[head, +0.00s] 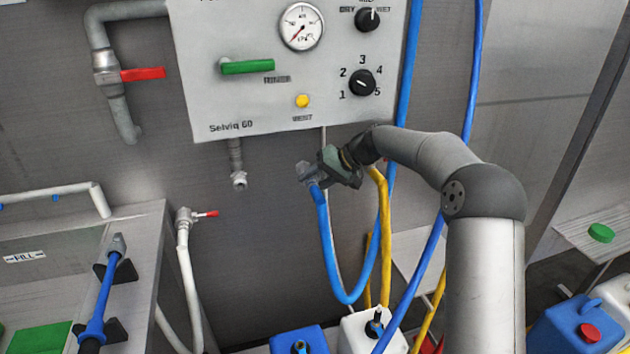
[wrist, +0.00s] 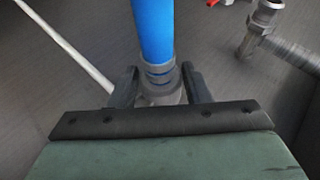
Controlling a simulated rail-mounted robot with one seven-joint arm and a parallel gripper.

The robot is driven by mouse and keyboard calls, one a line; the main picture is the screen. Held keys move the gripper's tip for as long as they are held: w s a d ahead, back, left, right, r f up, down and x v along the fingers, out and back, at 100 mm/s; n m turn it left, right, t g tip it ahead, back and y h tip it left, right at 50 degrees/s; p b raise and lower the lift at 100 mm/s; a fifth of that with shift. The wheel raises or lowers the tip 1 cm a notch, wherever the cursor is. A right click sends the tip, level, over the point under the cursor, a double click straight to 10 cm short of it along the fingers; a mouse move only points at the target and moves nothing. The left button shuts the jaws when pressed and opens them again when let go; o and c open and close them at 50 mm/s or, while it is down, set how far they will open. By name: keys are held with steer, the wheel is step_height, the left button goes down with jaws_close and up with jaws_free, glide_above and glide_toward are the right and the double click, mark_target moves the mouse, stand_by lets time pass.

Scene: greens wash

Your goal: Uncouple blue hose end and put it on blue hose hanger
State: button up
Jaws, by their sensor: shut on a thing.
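My gripper (head: 318,172) is shut on the grey blue hose end (head: 306,174), held in the air below the control panel. The blue hose (head: 326,245) hangs from it in a loop and rises again behind my arm. In the wrist view, my two dark fingers (wrist: 158,84) flank the grey collar of the hose end (wrist: 158,72), with the blue hose (wrist: 152,28) running up from it. A bare metal outlet (head: 238,178) under the panel stands left of the hose end, apart from it. I cannot make out which fixture is the blue hose hanger.
The control panel (head: 222,105) with gauge and knobs is above. A yellow hose (head: 384,215) hangs just right of my gripper. Blue (head: 298,340) and white (head: 358,335) canisters stand below. A tap with red lever (head: 185,218) and a blue-handled lance (head: 104,295) are left.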

steer(key=shift+w+a+r+p, duration=0.1)
steer(key=shift+w+a+p, duration=0.15)
steer(key=shift+w+p, duration=0.45)
steer(key=shift+w+a+r+p, duration=0.1)
steer(key=shift+w+a+p, duration=0.1)
steer(key=shift+w+p, duration=0.4)
steer(key=shift+a+r+p, duration=0.1)
steer(key=shift+r+p, duration=0.1)
steer(key=shift+p, duration=0.1)
